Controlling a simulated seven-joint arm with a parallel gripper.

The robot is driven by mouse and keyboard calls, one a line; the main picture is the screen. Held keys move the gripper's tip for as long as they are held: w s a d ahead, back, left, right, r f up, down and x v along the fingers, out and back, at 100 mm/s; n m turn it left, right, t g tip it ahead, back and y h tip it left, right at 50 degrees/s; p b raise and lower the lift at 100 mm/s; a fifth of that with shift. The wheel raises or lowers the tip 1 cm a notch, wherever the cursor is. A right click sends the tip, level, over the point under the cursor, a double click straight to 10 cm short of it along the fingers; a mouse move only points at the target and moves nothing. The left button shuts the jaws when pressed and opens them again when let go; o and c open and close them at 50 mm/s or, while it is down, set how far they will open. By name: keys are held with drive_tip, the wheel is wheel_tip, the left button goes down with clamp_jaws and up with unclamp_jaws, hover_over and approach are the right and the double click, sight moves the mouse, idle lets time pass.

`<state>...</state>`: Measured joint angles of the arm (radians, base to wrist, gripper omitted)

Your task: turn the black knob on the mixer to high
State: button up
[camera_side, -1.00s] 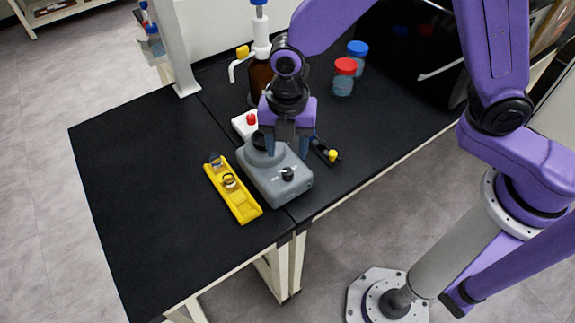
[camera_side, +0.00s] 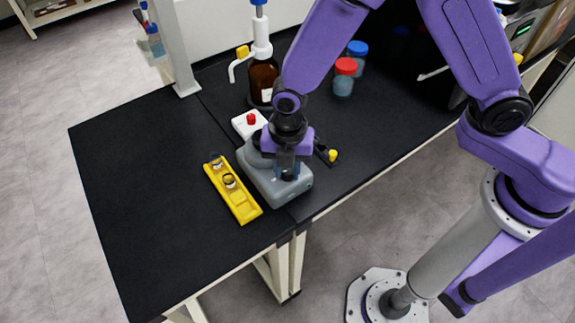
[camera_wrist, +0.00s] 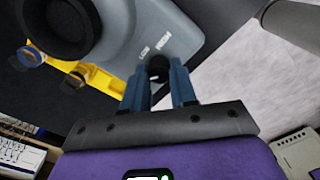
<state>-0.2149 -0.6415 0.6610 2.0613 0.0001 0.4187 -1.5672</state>
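The grey mixer (camera_side: 262,182) stands on the black bench with its dark round cup (camera_wrist: 62,28) on top. In the wrist view its face shows LOW and HIGH lettering above the black knob (camera_wrist: 158,66). A small pale mark shows on the knob's near side. My gripper (camera_side: 286,174) points down over the knob end of the mixer. In the wrist view my gripper (camera_wrist: 159,78) has its two blue fingers on either side of the knob, close together, with the knob filling the gap. The side view hides the knob behind the gripper.
A white box with a red button (camera_side: 249,123) and a brown dispenser bottle (camera_side: 263,80) stand behind. A dark tool with a yellow end (camera_side: 331,155) lies to the right. The left bench is clear.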

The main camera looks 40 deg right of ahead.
clamp_jaws()
drive_tip(key=shift+m, duration=0.3)
drive_tip(key=m, duration=1.1)
drive_tip(key=shift+m, duration=0.3)
drive_tip(key=m, duration=0.6)
drive_tip(key=shift+w, duration=0.1)
drive_tip(key=m, duration=0.5)
drive_tip(key=shift+m, duration=0.3)
